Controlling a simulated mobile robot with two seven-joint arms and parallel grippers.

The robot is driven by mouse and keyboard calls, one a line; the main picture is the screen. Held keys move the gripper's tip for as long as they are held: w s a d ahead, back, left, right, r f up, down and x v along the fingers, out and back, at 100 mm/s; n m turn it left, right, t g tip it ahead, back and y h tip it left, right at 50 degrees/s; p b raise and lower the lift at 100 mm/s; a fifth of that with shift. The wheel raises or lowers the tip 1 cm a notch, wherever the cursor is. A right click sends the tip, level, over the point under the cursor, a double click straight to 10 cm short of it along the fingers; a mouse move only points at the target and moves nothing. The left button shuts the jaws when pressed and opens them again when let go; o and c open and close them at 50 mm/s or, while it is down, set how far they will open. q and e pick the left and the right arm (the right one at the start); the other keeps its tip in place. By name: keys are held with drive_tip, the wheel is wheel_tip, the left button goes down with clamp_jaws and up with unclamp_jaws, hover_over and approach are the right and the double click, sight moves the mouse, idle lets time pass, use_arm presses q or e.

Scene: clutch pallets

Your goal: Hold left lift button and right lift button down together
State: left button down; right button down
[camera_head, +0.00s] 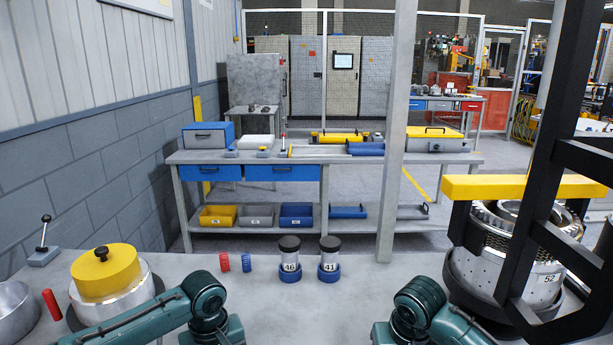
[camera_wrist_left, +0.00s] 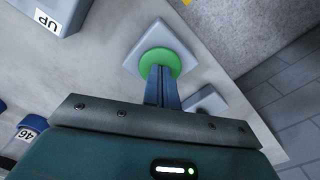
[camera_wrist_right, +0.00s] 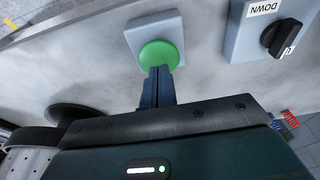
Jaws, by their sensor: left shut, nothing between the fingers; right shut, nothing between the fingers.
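In the left wrist view, a round green button (camera_wrist_left: 160,62) sits on a square pale grey housing. My left gripper (camera_wrist_left: 161,70) is shut and empty, its fingertips overlapping the button's near edge. In the right wrist view, a similar green button (camera_wrist_right: 159,54) sits on its own square housing. My right gripper (camera_wrist_right: 160,70) is shut and empty, its fingertips at that button's near edge. I cannot tell whether either button is pressed down. The head view shows neither button nor gripper, only my teal arms.
A grey box marked UP (camera_wrist_left: 52,14) is near the left button. A grey box marked DOWN with a black knob (camera_wrist_right: 278,38) is near the right one. On the bench stand labelled jars (camera_head: 289,260), a yellow-topped drum (camera_head: 105,272) and a perforated metal drum (camera_head: 505,270).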

use_arm(q)
drive_tip(key=shift+s+f, duration=0.15)
drive_tip(key=shift+f, duration=0.05)
use_arm(e)
drive_tip(key=shift+s+x, duration=0.25)
drive_tip(key=shift+x, duration=0.9)
drive_tip(key=shift+f, duration=0.1)
use_arm(q)
drive_tip(key=shift+s+f, duration=0.1)
use_arm(e)
drive_tip(key=shift+s+f, duration=0.2)
drive_tip(key=shift+f, duration=0.1)
idle(2.0)
use_arm(q)
drive_tip(key=shift+w+r, duration=0.2)
drive_tip(key=shift+r, duration=3.55)
use_arm(e)
drive_tip(key=shift+r, duration=0.1)
drive_tip(key=shift+w+r, duration=0.2)
drive_tip(key=shift+r, duration=3.45)
use_arm(q)
drive_tip(key=shift+f, duration=0.1)
